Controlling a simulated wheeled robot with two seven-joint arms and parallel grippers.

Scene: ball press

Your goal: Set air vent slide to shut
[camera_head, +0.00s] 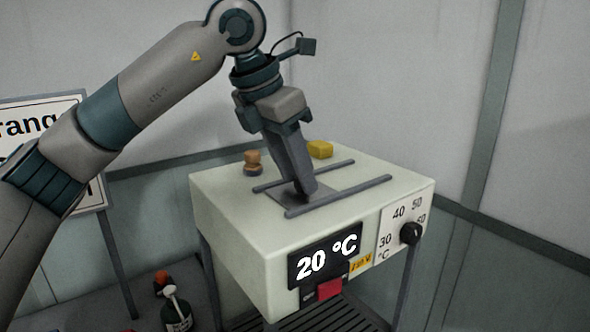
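A pale box-shaped machine (240,215) stands in the middle of the view. On its top, two dark parallel rails (350,192) run with a flat grey plate (335,188) between them, which looks like the air vent slide. My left gripper (303,192) points down from above, its fingertips at the plate between the rails. The fingers overlap from this side, so their gap is not visible. Any handle on the plate is hidden behind them. I cannot tell whether the vent stands open or shut. My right gripper is not in view.
A brown knob-like piece (252,160) and a yellow block (320,149) are on the machine's top, near the gripper. The front has a display (325,257) reading 20 °C, a red part (329,289) and a black dial (411,233). A bottle (176,312) stands low left.

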